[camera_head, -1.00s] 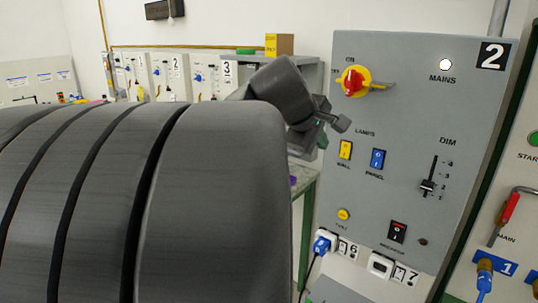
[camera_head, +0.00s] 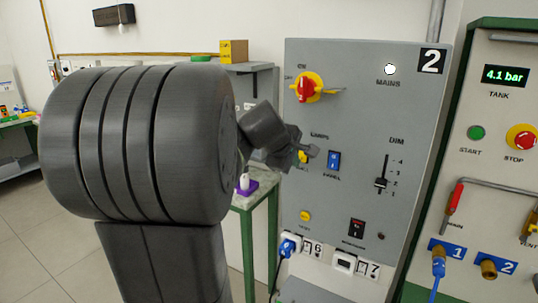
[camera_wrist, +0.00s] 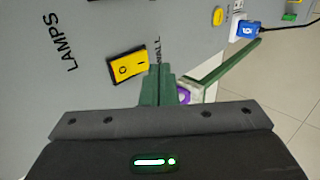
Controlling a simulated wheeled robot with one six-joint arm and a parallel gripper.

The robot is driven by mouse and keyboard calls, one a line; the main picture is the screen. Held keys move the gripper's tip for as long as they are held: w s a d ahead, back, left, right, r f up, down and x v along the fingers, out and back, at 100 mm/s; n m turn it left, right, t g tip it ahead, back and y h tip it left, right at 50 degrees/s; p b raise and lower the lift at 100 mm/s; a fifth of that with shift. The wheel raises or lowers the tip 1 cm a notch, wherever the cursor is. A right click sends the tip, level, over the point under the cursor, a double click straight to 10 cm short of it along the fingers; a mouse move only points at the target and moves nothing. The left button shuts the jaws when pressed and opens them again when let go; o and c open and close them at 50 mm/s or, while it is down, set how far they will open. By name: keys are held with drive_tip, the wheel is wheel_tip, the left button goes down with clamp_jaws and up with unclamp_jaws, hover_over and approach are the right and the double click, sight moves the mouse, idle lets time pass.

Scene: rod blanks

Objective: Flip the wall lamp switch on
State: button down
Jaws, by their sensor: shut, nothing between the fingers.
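The yellow wall lamp switch (camera_wrist: 128,65) is a rocker in a black frame on grey panel 2 (camera_head: 350,100), under the word LAMPS. In the wrist view its "I" mark is on the side nearer my fingers and its "O" on the far side. I cannot tell which side is pressed in. In the head view my gripper (camera_head: 312,151) hides most of the switch. My gripper's green fingers (camera_wrist: 161,72) are shut and empty. Their tips are close beside the switch's "I" end, over the word WALL; I cannot tell whether they touch.
The blue panel lamp switch (camera_head: 333,163) is just right of my gripper. A red and yellow rotary knob (camera_head: 307,88) is above, the dim slider (camera_head: 382,184) further right. A yellow button (camera_head: 305,216) and blue plug (camera_head: 288,246) are below. A green-edged table (camera_head: 258,195) stands left.

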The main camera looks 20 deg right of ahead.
drive_tip(key=shift+w+d+f, duration=0.1)
drive_tip(key=shift+w+d, duration=0.5)
drive_tip(key=shift+d, duration=0.15)
drive_tip(key=shift+w+d+f, duration=0.15)
drive_tip(key=shift+r+p, duration=0.85)
drive_tip(key=shift+r, duration=0.15)
